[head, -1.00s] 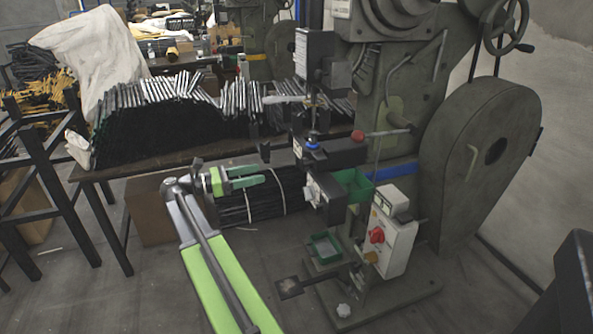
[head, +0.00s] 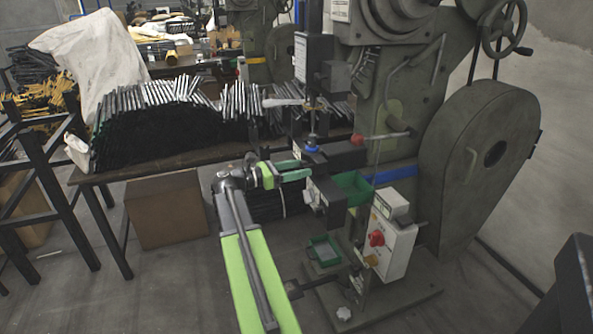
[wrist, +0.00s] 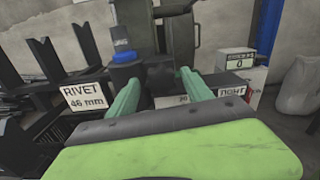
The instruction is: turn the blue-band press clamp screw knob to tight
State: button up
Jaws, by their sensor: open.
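A blue collar (head: 312,148) sits on the tooling; in the wrist view a blue cap (wrist: 124,57) is just beyond the left fingertip. A sign reading TIGHT (wrist: 232,92) is right of the fingers. I cannot clearly make out the clamp screw knob.
A RIVET 46 mm sign (wrist: 86,96) is left of the fingers. A red-ended lever (head: 358,139), green bins (head: 352,186) and a control box with a red knob (head: 392,240) are close by. A table (head: 150,165) piled with dark rods stands left.

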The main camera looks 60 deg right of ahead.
grip_shut()
jog(key=shift+a+f, duration=0.1)
jog(key=shift+a, duration=0.05)
